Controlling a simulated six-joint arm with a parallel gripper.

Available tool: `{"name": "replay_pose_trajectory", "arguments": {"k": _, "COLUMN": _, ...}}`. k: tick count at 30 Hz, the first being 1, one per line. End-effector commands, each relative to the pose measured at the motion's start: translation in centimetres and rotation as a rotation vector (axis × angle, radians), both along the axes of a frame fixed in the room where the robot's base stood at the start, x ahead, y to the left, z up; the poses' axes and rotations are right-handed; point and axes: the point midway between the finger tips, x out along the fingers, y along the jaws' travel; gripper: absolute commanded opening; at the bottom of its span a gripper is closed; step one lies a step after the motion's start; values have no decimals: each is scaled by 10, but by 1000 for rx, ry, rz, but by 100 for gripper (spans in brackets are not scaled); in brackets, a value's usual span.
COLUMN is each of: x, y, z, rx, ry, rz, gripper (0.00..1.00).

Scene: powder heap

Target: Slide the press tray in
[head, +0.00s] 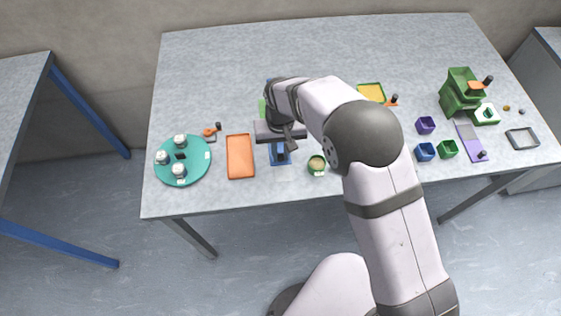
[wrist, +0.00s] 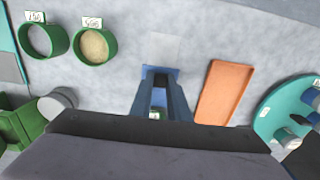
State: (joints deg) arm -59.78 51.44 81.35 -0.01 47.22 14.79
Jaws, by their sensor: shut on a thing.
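A blue piece (head: 279,161), which looks like the press tray, lies on the table right of the orange tray. A dark upright part stands on its middle; I cannot tell whether it is a handle or a fingertip. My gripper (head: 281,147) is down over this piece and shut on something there. In the wrist view the blue piece (wrist: 160,70) shows at the far end of two long bluish bars, with a small pale patch between them. The wrist hides the grip itself and most of what lies behind, where a bit of blue and green shows.
The orange tray (head: 240,156) is close on the left, beyond it a teal round tray (head: 196,179) with white-topped containers. A green cup (head: 317,166) stands close on the right. A green machine (head: 461,98) and small boxes are farther right. The back left table is clear.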

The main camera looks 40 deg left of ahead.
Motion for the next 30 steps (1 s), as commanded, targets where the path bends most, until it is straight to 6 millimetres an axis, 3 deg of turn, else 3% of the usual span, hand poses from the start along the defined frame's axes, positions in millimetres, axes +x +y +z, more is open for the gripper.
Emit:
{"name": "replay_pose_trajectory", "arguments": {"k": 12, "x": 20, "y": 20, "z": 0, "rx": 3, "ry": -1, "rz": 0, "gripper": 0}}
{"name": "replay_pose_trajectory", "arguments": {"k": 23, "x": 24, "y": 23, "z": 1, "rx": 5, "ry": -4, "rz": 0, "gripper": 0}}
{"name": "replay_pose_trajectory", "arguments": {"k": 24, "x": 24, "y": 23, "z": 1, "rx": 6, "ry": -4, "rz": 0, "gripper": 18}}
{"name": "replay_pose_trajectory", "arguments": {"k": 26, "x": 24, "y": 23, "z": 1, "rx": 5, "ry": -4, "rz": 0, "gripper": 31}}
{"name": "replay_pose_trajectory", "arguments": {"k": 30, "x": 23, "y": 23, "z": 1, "rx": 4, "ry": -2, "rz": 0, "gripper": 31}}
